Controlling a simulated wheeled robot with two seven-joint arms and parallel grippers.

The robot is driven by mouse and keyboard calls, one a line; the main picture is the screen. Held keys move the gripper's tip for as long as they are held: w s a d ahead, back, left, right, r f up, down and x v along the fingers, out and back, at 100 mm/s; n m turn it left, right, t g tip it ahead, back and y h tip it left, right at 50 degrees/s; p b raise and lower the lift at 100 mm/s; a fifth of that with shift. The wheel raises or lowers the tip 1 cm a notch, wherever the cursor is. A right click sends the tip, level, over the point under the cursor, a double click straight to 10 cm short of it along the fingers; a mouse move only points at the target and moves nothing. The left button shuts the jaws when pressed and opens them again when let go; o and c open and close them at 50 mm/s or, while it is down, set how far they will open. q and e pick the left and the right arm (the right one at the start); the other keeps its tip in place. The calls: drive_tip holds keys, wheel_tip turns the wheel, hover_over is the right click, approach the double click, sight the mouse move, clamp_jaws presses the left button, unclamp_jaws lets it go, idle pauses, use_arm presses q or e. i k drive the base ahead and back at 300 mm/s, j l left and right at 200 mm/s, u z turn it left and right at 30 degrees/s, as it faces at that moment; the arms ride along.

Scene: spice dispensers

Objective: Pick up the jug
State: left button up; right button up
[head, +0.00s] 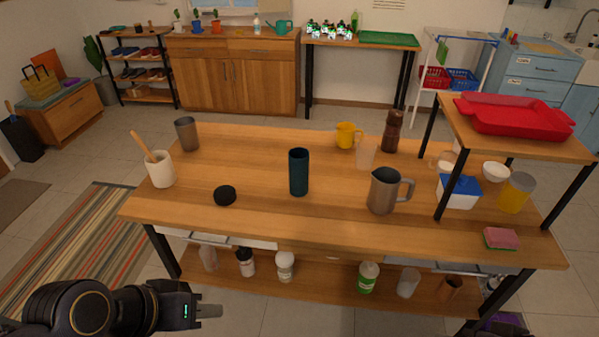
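A grey metal jug (383,193) with a handle on its right side stands upright on the wooden table (330,222), right of the middle. My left gripper (212,311) shows at the lower left, in front of the table and well apart from the jug. Its fingers are seen from the side, so I cannot tell whether they are open or shut. Nothing shows in it. My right gripper is not in view.
A dark tumbler (298,172) and a black lid (225,195) stand left of the jug. Behind it are a clear cup (366,153), a yellow mug (347,135) and a brown grinder (392,132). A raised shelf (490,145) with a red tray (515,115) stands at right.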

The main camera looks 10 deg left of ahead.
sight(387, 181)
drive_tip(key=i+l+u, duration=0.25)
drive_tip(key=i, duration=0.25)
drive_tip(key=i+l+u, duration=0.2)
drive_tip(key=i+l, duration=0.2)
